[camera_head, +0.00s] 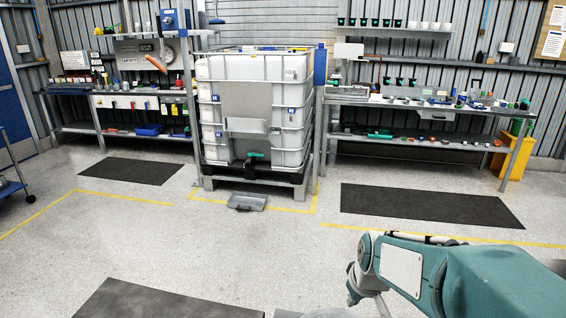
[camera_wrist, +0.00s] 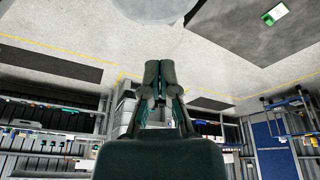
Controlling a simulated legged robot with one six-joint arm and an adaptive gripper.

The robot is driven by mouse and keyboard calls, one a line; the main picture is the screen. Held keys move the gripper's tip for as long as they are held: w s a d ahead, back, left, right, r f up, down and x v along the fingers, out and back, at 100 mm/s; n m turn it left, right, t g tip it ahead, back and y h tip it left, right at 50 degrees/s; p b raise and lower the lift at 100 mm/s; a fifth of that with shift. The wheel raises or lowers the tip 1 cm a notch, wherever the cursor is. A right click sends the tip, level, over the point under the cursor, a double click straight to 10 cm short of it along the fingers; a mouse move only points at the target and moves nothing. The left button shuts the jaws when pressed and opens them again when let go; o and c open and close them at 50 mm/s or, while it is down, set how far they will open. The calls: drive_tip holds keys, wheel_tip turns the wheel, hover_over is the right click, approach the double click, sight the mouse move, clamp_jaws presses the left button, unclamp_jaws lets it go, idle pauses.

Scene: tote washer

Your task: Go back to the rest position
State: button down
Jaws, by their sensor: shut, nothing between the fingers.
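My gripper (camera_wrist: 160,72) is in the middle of the wrist view, with its two dark fingers side by side. It is shut and empty, and nothing touches it. In the head view my teal arm reaches in from the lower right, over open floor; the fingers are not clear there.
A white caged tank (camera_head: 245,85) stands at the back centre, with a grey tray (camera_head: 247,202) on the floor before it. A left bench (camera_head: 125,90) and a right bench (camera_head: 440,108) flank it. Dark mats (camera_head: 430,205) lie on the floor. The middle floor is clear.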

drive_tip(key=s+r+m+t, duration=0.1)
drive_tip(key=s+r+m, duration=0.1)
drive_tip(key=s+r, duration=0.3)
drive_tip(key=s+r+m+t, duration=0.1)
drive_tip(key=s+r, duration=0.3)
drive_tip(key=s, duration=0.8)
drive_tip(key=shift+d+r+m+h, duration=0.2)
drive_tip(key=shift+r+m+h, duration=0.15)
drive_tip(key=shift+m+h, duration=0.05)
drive_tip(key=shift+s, duration=0.15)
